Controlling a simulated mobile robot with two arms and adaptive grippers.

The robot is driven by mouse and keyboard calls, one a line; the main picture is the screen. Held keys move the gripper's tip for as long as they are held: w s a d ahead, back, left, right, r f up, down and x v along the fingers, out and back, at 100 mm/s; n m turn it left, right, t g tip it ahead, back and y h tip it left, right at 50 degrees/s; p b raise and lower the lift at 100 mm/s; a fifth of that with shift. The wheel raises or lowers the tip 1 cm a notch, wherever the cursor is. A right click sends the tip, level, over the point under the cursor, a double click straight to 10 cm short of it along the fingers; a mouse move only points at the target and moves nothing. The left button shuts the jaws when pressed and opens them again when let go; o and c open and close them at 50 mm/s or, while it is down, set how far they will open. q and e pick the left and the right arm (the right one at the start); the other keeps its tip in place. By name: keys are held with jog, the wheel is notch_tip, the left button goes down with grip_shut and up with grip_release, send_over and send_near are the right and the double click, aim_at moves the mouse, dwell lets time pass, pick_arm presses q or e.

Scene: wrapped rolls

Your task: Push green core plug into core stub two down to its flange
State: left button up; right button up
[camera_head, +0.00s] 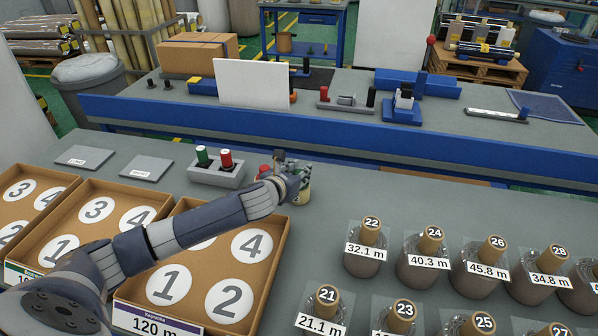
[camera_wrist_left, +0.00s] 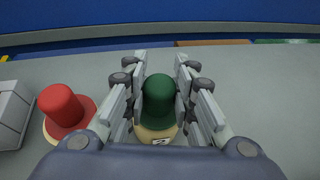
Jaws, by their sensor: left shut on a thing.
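My left gripper (camera_head: 297,176) reaches over the bench behind the cardboard trays. In the left wrist view it is shut on the green core plug (camera_wrist_left: 158,97), which shows between its fingers. Core stub two (camera_wrist_left: 154,136), a tan tube with a partly hidden "2", is directly under the plug; it also shows below the gripper in the head view (camera_head: 304,193). I cannot tell whether the plug's flange touches the stub's rim. My right gripper is not in view.
A red plug (camera_wrist_left: 62,105) sits on a tan stub just left of the gripper. A grey holder (camera_head: 216,175) with another green and red plug stands further left. Cardboard trays (camera_head: 180,213) are in front; several labelled wrapped rolls (camera_head: 364,262) stand at right.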

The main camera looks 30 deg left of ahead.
pick_arm(q)
jog(key=shift+f, duration=0.3)
jog(key=o, duration=1.1)
jog(key=shift+c, duration=0.2)
jog(key=v, duration=1.2)
